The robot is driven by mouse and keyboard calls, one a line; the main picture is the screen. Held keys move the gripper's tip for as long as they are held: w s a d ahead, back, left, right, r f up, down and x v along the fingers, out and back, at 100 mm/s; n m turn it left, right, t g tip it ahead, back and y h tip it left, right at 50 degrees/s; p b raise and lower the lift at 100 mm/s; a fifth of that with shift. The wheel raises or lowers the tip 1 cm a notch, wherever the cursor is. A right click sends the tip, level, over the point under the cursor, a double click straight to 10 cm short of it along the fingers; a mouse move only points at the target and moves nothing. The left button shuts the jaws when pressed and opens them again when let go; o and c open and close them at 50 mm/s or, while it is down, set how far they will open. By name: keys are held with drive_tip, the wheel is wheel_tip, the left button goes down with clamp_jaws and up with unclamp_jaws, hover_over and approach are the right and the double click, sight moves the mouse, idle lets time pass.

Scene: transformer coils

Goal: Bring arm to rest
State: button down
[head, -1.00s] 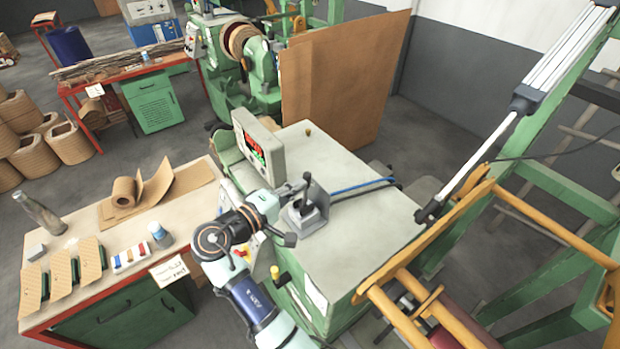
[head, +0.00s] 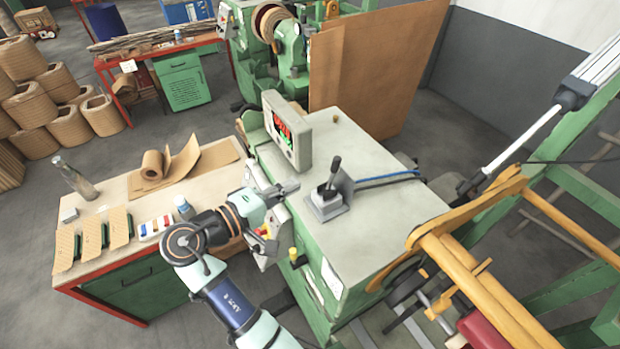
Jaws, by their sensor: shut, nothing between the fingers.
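My gripper (head: 291,185) is at the left edge of the green machine's pale top (head: 385,230). It looks small here, with its fingers together and nothing visible between them. It is left of the grey lever box (head: 327,206) with its black-handled lever (head: 333,172), and a gap shows between them. The lever stands up, leaning slightly. My arm reaches up from the bottom of the view, bent over the gap beside the wooden-topped bench (head: 115,195).
A control box with a lit display (head: 287,135) stands just behind my gripper. The bench holds a paper roll (head: 155,165), a bottle (head: 76,180) and several brown pieces. An orange frame (head: 470,265) is at the right. The machine's top is mostly clear.

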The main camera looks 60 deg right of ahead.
drive_tip(key=v, duration=0.3)
drive_tip(key=shift+d+r, duration=0.1)
drive_tip(key=shift+r, duration=0.05)
drive_tip(key=w+a+f+n+t+y+p, duration=0.1)
drive_tip(key=w+a+f+t+y+p, duration=0.15)
drive_tip(key=a+t, duration=0.35)
drive_tip(key=w+a+f+n+t+y+p, duration=0.1)
drive_tip(key=w+a+f+t+y+p, duration=0.15)
drive_tip(key=a+t, duration=0.25)
drive_tip(key=s+a+r+n+t+y, duration=0.1)
drive_tip(key=a+r+t+y, duration=0.1)
drive_tip(key=a, duration=0.5)
drive_tip(key=s+a+r+t+y, duration=0.2)
drive_tip(key=a+t+y, duration=0.1)
drive_tip(key=a+y, duration=0.2)
drive_tip(key=s+a+r+n+t+y+p, duration=0.1)
drive_tip(key=s+a+r+t+y, duration=0.1)
drive_tip(key=a, duration=0.7)
drive_tip(key=shift+r+n+t+y, duration=0.3)
drive_tip(key=shift+r+t+y, duration=0.1)
drive_tip(key=shift+r+y, duration=0.25)
drive_tip(key=shift+w+f, duration=0.1)
